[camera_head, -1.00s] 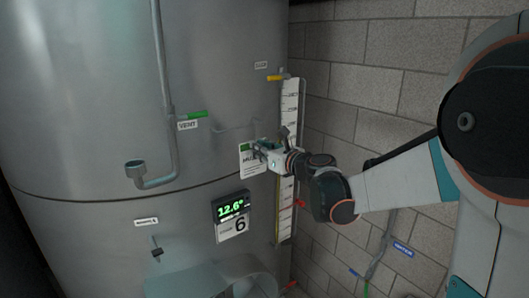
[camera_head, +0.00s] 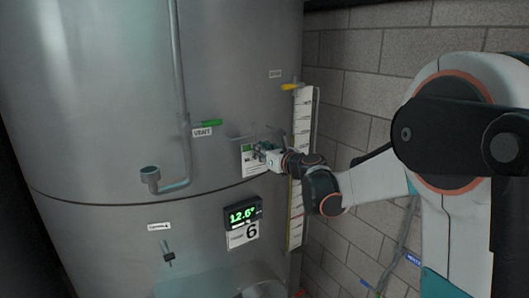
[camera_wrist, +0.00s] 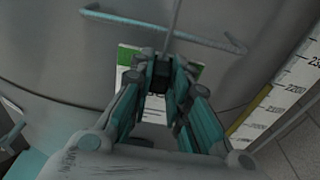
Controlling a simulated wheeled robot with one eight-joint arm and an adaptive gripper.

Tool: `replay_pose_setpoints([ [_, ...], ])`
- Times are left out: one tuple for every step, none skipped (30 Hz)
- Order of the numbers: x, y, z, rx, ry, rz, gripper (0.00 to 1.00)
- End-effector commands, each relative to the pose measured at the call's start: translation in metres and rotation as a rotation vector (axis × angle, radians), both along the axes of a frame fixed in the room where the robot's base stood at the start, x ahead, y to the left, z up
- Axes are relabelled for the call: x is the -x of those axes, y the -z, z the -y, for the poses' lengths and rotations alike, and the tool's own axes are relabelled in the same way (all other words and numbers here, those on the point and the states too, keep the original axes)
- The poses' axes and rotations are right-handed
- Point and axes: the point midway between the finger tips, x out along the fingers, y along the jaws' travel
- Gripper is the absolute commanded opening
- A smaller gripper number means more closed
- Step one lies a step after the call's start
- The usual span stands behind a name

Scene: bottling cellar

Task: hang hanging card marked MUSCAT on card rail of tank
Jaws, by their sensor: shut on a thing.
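The hanging card (camera_head: 247,153) is white with a green top band and stands in front of the tank (camera_head: 100,110). Its lettering is mostly covered by my gripper (camera_head: 262,152), so I cannot read the full name. In the wrist view my gripper (camera_wrist: 160,77) is shut on the card (camera_wrist: 127,62) near its top edge. The card rail (camera_wrist: 165,26) is a thin grey bar on the tank wall, beyond the card in the wrist view. In the head view the rail (camera_head: 240,137) is just above the card. I cannot tell whether they touch.
A green-handled vent valve (camera_head: 207,123) and a pipe with a cup-like end (camera_head: 150,175) are left of the card. A display (camera_head: 243,214) and a number 6 plate (camera_head: 242,234) are below. A level scale (camera_head: 303,150) and a block wall (camera_head: 375,60) stand right.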

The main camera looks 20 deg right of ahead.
Motion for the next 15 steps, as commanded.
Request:
replay_pose_setpoints([
  [-0.002, 0.004, -0.001, 0.000, 0.000, 0.000, 0.00],
  [-0.002, 0.007, -0.001, 0.000, 0.000, 0.000, 0.00],
  [-0.001, 0.011, -0.001, 0.000, 0.000, 0.000, 0.00],
  [-0.001, 0.013, -0.001, 0.000, 0.000, 0.000, 0.00],
  [-0.001, 0.016, -0.001, 0.000, 0.000, 0.000, 0.00],
  [-0.001, 0.018, -0.001, 0.000, 0.000, 0.000, 0.00],
  [-0.001, 0.020, -0.001, 0.000, 0.000, 0.000, 0.00],
  [-0.001, 0.022, -0.001, 0.000, 0.000, 0.000, 0.00],
  [-0.001, 0.023, -0.001, 0.000, 0.000, 0.000, 0.00],
  [-0.001, 0.025, -0.001, 0.000, 0.000, 0.000, 0.00],
  [-0.001, 0.026, -0.001, 0.000, 0.000, 0.000, 0.00],
  [-0.001, 0.027, -0.001, 0.000, 0.000, 0.000, 0.00],
  [-0.001, 0.028, -0.001, 0.000, 0.000, 0.000, 0.00],
  [-0.001, 0.029, -0.001, 0.000, 0.000, 0.000, 0.00],
  [-0.001, 0.029, -0.001, 0.000, 0.000, 0.000, 0.00],
])
